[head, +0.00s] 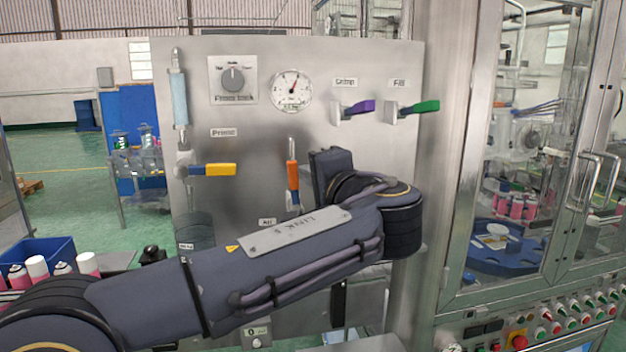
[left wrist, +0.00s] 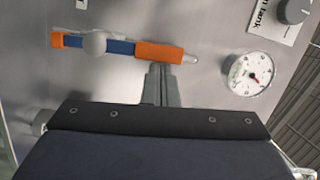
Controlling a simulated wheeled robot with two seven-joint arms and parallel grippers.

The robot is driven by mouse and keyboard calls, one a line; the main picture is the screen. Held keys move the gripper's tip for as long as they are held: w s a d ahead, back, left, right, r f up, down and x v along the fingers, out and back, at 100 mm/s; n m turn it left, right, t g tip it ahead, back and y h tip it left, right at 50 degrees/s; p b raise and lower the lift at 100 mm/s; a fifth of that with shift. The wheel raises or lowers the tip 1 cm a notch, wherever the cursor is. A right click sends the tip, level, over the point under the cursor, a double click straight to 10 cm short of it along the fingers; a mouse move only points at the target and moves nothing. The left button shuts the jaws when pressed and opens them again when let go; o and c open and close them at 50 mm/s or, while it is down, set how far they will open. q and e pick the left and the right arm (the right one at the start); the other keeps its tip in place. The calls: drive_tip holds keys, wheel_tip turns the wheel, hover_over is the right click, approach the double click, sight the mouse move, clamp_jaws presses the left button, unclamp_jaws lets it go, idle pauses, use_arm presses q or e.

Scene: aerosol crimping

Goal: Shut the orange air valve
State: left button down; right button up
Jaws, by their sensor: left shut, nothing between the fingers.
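The orange air valve (head: 293,175) is on the steel panel, above a small label that is partly hidden by my left arm. Its orange handle points up, along the panel. In the left wrist view the handle (left wrist: 166,53) lies sideways, with a blue stem and a white round hub (left wrist: 95,43). My left gripper (left wrist: 161,72) is shut and empty. Its fingertips are right at the handle's side, to the right of it in the head view; I cannot tell whether they touch. My right gripper is not in view.
A yellow primer valve (head: 220,170), a purple crimp valve (head: 362,107) and a green fill valve (head: 425,106) are on the same panel. A gauge (head: 291,90) and a knob (head: 233,79) are above. A glazed machine cabinet (head: 455,180) stands at the right.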

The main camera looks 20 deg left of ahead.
use_arm(q)
drive_tip(key=s+a+f+n+h+b, duration=0.4)
drive_tip(key=a+n+b, duration=0.3)
drive_tip(key=n+b, duration=0.5)
drive_tip(key=s+b, duration=0.1)
drive_tip(key=b, duration=0.2)
drive_tip(key=shift+s+f+n+t, duration=0.15)
drive_tip(key=shift+n+t, duration=0.25)
drive_tip(key=shift+a, duration=0.1)
idle(0.5)
